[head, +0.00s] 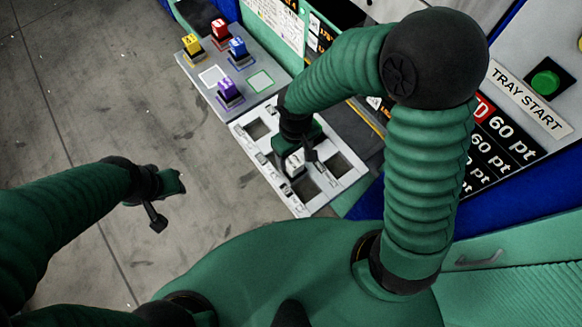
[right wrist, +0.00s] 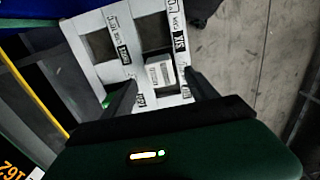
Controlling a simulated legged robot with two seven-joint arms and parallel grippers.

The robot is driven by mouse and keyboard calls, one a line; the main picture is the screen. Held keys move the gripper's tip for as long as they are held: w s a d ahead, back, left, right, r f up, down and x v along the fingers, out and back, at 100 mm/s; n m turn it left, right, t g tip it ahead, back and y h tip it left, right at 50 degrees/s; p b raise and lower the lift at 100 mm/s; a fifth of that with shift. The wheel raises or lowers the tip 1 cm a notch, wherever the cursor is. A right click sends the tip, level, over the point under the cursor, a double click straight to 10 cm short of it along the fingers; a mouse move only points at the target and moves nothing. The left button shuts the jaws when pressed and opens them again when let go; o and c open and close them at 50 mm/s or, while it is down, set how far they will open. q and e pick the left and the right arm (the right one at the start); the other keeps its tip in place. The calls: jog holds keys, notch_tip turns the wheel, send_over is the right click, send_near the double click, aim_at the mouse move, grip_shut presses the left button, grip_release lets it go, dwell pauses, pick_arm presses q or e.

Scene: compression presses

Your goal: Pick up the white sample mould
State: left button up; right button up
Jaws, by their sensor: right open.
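The white sample mould (head: 296,164) sits in one of the square openings of the white tray (head: 322,197). In the right wrist view the mould (right wrist: 160,72) shows as a small white block with faint markings on top. My right gripper (head: 298,158) is over it, pointing down. Its two dark fingers stand apart, one on each side of the mould, and gaps show between them and it in the right wrist view (right wrist: 161,83). The gripper partly hides the mould in the head view. My left gripper (head: 168,200) is open and empty over the bare floor, far from the tray.
A grey shelf (head: 254,100) beyond the tray holds a yellow mould (head: 192,45), a red mould (head: 220,31), a blue mould (head: 237,49) and a purple mould (head: 229,89). A machine panel with a green button (head: 545,82) is at the right. The floor at left is clear.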

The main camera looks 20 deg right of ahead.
aim_at(293, 161)
jog(key=f, duration=0.5)
jog(key=shift+w+d, duration=0.1)
jog(key=shift+d, duration=0.2)
jog(key=shift+w+a+f, duration=0.1)
jog(key=shift+a, duration=0.6)
jog(key=shift+c, duration=1.6)
jog(key=shift+d, duration=0.55)
jog(key=c, duration=1)
grip_shut()
pick_arm(q)
jog(key=shift+s+d+r, duration=0.15)
jog(key=shift+d+r, duration=0.1)
jog(key=shift+d, duration=0.05)
pick_arm(e)
jog(key=shift+a, duration=0.15)
jog(key=shift+a, duration=0.1)
